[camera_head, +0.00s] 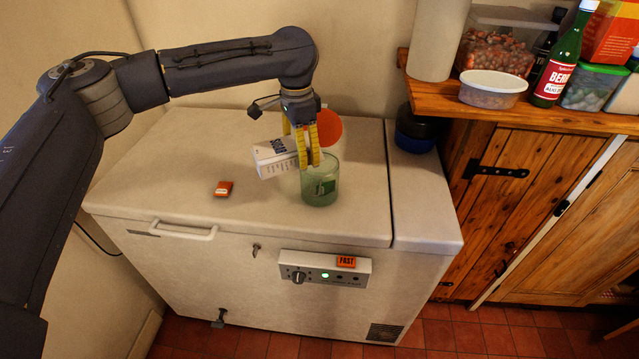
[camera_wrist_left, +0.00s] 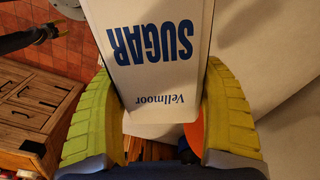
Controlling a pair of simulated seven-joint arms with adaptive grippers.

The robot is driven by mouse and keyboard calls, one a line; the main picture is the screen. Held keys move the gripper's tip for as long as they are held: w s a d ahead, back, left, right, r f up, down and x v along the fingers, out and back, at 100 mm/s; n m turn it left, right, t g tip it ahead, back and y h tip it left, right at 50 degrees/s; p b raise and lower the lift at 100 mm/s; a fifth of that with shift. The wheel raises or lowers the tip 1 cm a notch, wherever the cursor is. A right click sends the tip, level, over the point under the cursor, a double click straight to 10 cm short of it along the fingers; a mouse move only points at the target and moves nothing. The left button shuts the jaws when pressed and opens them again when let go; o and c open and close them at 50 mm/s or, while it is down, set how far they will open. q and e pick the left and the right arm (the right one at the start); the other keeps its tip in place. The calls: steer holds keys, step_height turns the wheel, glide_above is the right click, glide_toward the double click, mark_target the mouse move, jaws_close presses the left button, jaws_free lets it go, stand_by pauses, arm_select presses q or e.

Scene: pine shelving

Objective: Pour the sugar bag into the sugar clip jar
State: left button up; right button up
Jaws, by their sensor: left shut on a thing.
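The sugar bag (camera_head: 275,157) is a white pack with blue print, tilted onto its side. In the left wrist view the bag (camera_wrist_left: 155,75) reads SUGAR, upside down. My left gripper (camera_head: 308,158) is shut on it, with yellow ridged fingers on both sides. A green glass jar (camera_head: 320,188) with a darker green label stands on the white chest lid, just below and right of the gripper. Its mouth is partly hidden by the fingers. No stream of sugar can be made out.
A round orange thing on a pale body (camera_head: 329,124) stands behind the gripper. A small red-orange box (camera_head: 223,189) lies on the white chest (camera_head: 160,150). A dark blue container (camera_head: 416,128) stands at the right back. A crowded wooden shelf (camera_head: 590,121) is at the right.

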arm_select(q)
steer(key=shift+w+d+r+y, duration=0.1)
steer(key=shift+d+r+y, duration=0.1)
steer(key=shift+y, duration=0.4)
steer(key=shift+g, duration=0.3)
steer(key=shift+r+y, duration=0.2)
steer(key=shift+y, duration=0.5)
steer(key=shift+d, duration=0.1)
steer(key=shift+w+d+r+g+y, duration=0.1)
steer(key=shift+d+g+y, duration=0.05)
steer(key=shift+g+y, duration=0.3)
stand_by(2.4)
